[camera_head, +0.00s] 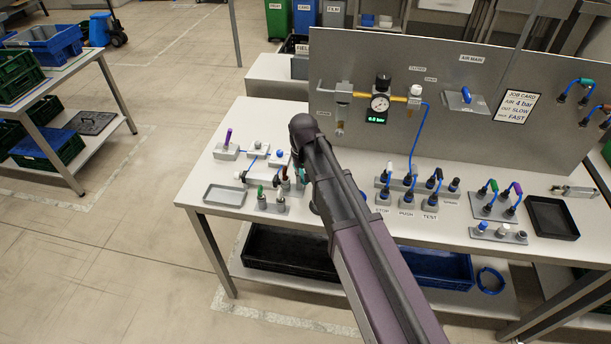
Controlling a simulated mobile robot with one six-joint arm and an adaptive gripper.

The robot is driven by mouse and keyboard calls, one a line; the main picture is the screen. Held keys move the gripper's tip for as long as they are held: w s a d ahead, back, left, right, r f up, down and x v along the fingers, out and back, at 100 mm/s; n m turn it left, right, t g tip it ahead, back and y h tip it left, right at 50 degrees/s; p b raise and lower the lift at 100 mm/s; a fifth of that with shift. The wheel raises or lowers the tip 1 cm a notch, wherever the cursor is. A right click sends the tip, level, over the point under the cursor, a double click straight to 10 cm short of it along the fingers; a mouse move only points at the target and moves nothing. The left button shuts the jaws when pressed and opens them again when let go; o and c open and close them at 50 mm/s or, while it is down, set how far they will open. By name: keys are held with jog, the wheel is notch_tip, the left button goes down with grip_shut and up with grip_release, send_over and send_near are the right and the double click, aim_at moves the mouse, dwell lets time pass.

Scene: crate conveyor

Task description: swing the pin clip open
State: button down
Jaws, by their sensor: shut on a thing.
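I cannot make out the pin clip for certain. Small fittings stand at the left part of the bench (240,118), among them a block with a purple pin (228,140), a block with a blue knob (280,156) and a block with green-topped plugs (272,205). My arm reaches from the bottom right up over these fittings and covers part of them. My gripper is hidden behind the arm, so its jaws and what lies between them do not show.
An upright grey panel (450,75) with a gauge (379,103) and blue hoses backs the bench. A grey tray (226,195) lies at the front left and a black tray (552,218) at the right. Several hose plugs stand right of my arm.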

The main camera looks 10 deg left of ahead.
jog(key=shift+s+a+m, duration=0.1)
jog(key=shift+m, duration=0.4)
jog(key=c, duration=0.6)
grip_release()
jog(key=shift+n, duration=0.3)
